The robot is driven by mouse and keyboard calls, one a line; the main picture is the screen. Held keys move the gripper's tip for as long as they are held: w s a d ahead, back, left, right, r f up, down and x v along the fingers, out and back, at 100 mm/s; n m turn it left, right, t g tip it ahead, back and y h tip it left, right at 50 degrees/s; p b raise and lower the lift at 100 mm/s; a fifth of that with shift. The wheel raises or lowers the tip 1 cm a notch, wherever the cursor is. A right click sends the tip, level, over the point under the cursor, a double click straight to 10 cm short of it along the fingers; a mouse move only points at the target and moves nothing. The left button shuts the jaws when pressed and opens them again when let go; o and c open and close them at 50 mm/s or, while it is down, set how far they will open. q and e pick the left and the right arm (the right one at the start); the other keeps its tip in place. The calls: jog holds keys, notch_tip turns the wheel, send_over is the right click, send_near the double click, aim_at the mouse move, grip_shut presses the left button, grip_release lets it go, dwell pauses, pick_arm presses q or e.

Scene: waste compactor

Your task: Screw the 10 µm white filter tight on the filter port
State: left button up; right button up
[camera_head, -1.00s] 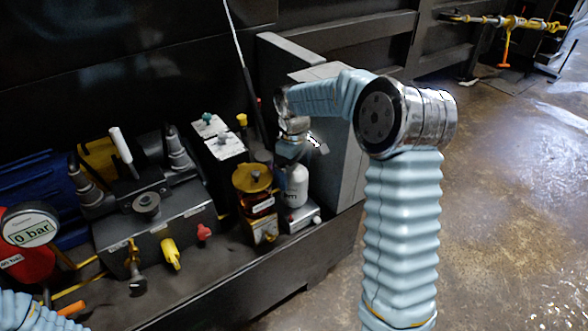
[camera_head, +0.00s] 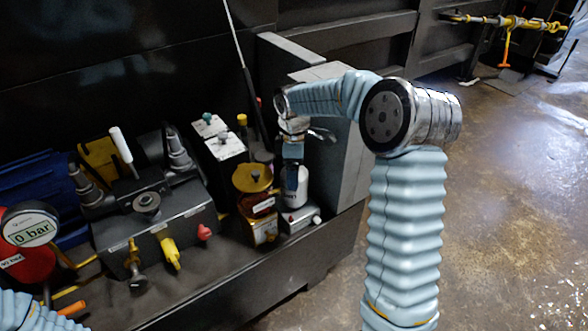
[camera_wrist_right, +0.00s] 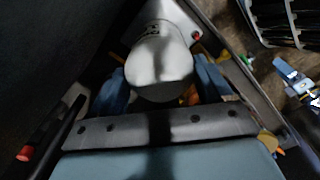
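The white filter (camera_head: 294,187) stands upright on the small grey filter port block (camera_head: 299,218), right of the amber-and-yellow unit. My right gripper (camera_head: 293,160) points down over it. In the right wrist view the white filter (camera_wrist_right: 160,65) lies between the two blue fingers of my right gripper (camera_wrist_right: 162,88), which appear shut on its sides. Part of its printing shows, but I cannot read it fully. The thread between filter and port is hidden, so I cannot tell how tight it sits. My left gripper is out of view; only part of my left arm shows at bottom left.
An amber unit with a yellow cap (camera_head: 252,178) stands close to the filter's left. A grey box (camera_head: 335,150) stands close behind and right. A grey valve block (camera_head: 155,225) and a 0 bar gauge (camera_head: 30,228) are further left. The bench's front edge is near the filter.

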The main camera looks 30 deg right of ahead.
jog(key=c, duration=0.7)
jog(key=shift+o, duration=0.2)
jog(key=m, duration=0.5)
jog(key=shift+m, duration=0.7)
jog(key=m, duration=0.4)
jog(key=m, duration=0.3)
jog(key=shift+m, duration=1.1)
